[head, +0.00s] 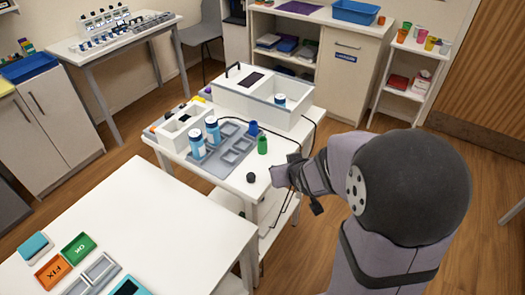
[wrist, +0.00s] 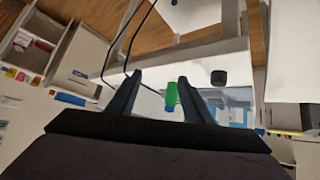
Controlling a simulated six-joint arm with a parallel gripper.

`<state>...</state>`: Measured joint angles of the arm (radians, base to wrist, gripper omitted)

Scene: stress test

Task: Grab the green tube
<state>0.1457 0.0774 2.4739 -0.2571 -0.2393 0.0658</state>
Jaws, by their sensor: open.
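A small green tube (head: 262,144) stands upright on the white bench, near the right edge of a grey compartment tray. In the wrist view the green tube (wrist: 171,95) appears between the two dark fingers, nearer the right one, with a blue part at its lower end in the picture. My gripper (wrist: 158,78) is open with nothing held between its fingers. In the head view my gripper (head: 281,176) is at the bench's front right, a little below and right of the tube in the picture. Its fingertips are hard to make out there.
A black round object (head: 251,177) lies near the bench's front edge. A blue cup (head: 253,128) stands just behind the tube. The grey tray (head: 222,157), white-blue bottles (head: 197,145) and a white box (head: 243,101) fill the left and back. A black cable runs near my gripper.

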